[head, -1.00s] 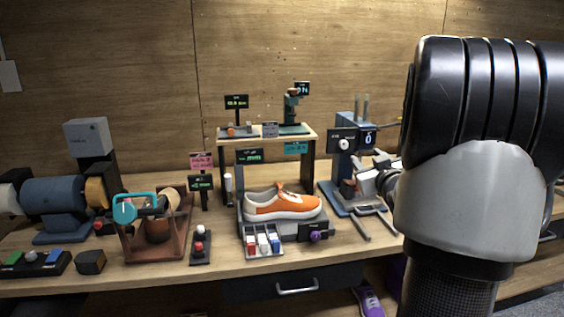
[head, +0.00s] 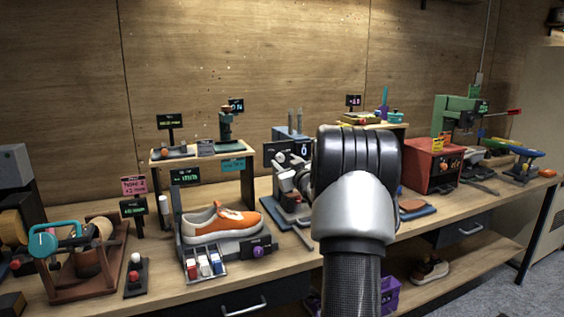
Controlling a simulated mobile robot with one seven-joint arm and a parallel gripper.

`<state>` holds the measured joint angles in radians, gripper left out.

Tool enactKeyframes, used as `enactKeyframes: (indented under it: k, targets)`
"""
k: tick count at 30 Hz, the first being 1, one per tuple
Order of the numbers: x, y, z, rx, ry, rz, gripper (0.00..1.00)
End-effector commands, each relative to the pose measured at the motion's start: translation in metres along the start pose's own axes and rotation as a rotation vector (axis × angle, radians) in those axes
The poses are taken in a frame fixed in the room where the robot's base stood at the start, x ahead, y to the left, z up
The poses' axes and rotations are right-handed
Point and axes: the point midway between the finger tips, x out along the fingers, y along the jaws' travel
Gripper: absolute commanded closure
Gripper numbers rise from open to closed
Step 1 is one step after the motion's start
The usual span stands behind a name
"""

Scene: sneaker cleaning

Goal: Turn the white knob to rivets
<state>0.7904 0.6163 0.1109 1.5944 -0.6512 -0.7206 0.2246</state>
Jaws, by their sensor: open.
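The blue machine (head: 286,133) stands at the middle of the bench, with a dark panel (head: 269,150) on its front and a small display (head: 303,149) reading 0 beside it. The white knob (head: 279,157) is on that panel. It is small and hard to separate from my pale fingers. My gripper (head: 286,163) is open, with its fingertips close in front of the panel at the knob's height. I cannot tell whether they touch the knob or are around it. My black and silver arm hides the machine's right side. The panel's lettering is too small to read.
An orange sneaker (head: 221,221) rests on a grey stand to the left, with small bottles in front. A small raised shelf (head: 203,152) stands behind it. A red box machine (head: 431,165) and a green press (head: 459,113) are to the right. The bench front is partly clear.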

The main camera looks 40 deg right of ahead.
Motion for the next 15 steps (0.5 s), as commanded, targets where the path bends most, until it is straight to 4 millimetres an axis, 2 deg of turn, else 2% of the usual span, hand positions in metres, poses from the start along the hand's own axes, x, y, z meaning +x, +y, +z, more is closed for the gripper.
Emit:
enactKeyframes:
  k: [3, 6, 15]
  targets:
    - [0.018, -0.001, 0.000, -0.001, 0.001, -0.002, 0.57]
    - [0.026, -0.001, 0.000, -0.001, 0.000, -0.002, 0.57]
    - [0.031, -0.001, 0.000, -0.001, -0.001, -0.001, 0.57]
